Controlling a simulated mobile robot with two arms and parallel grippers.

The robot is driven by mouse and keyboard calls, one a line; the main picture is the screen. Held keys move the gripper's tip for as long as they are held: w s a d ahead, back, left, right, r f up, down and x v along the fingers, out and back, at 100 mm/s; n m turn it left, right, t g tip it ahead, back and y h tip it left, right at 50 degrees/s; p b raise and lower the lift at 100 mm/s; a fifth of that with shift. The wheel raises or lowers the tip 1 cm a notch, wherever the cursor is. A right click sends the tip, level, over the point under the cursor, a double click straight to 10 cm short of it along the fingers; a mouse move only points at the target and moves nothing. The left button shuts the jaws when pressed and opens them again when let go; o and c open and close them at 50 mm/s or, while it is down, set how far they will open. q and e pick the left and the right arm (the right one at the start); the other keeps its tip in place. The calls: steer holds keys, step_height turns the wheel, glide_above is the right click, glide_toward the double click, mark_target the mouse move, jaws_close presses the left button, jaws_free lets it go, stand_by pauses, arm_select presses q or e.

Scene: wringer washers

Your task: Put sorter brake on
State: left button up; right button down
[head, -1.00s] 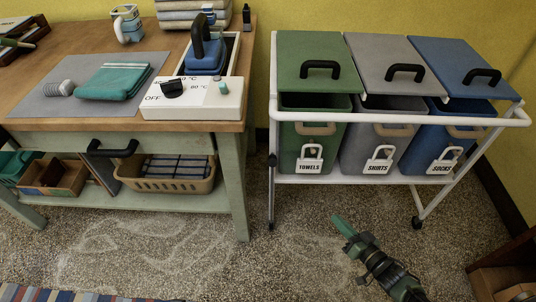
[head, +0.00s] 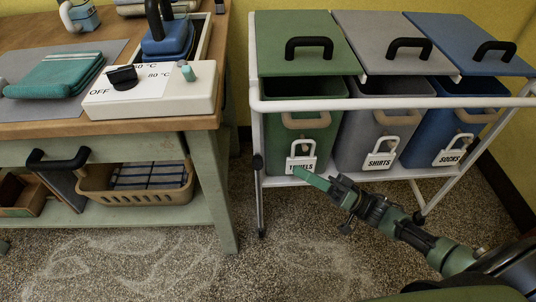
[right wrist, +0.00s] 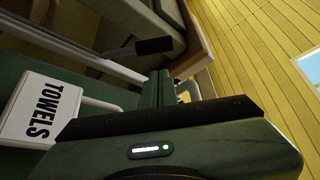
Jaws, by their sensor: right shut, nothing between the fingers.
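The sorter is a white-framed cart (head: 400,103) with green, grey and blue bins, standing right of the table. A black knob-like part, perhaps the brake lever (head: 258,163), sits on its front left leg. In the right wrist view a black pad on a stem (right wrist: 155,46), perhaps the same part, shows beyond the fingers. My right gripper (head: 312,179) is shut and empty, in front of the lower green bin, to the right of the black part and apart from it. It also shows in the right wrist view (right wrist: 159,89). My left gripper is out of view.
The green bin's TOWELS tag (head: 301,160) is close to my right fingers and large in the right wrist view (right wrist: 42,112). The table (head: 222,190) stands left of the cart with a narrow gap between. The speckled floor (head: 290,265) in front is clear.

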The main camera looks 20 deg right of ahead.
mark_target(257, 160)
steer(key=shift+w+a, duration=0.1)
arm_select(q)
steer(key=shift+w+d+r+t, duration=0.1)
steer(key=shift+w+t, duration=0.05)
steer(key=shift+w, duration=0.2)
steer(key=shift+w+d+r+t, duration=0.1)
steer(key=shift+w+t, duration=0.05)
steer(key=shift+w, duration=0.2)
arm_select(e)
steer(key=x, duration=0.9)
steer(key=shift+w+a+r, duration=0.2)
steer(key=shift+a, duration=0.05)
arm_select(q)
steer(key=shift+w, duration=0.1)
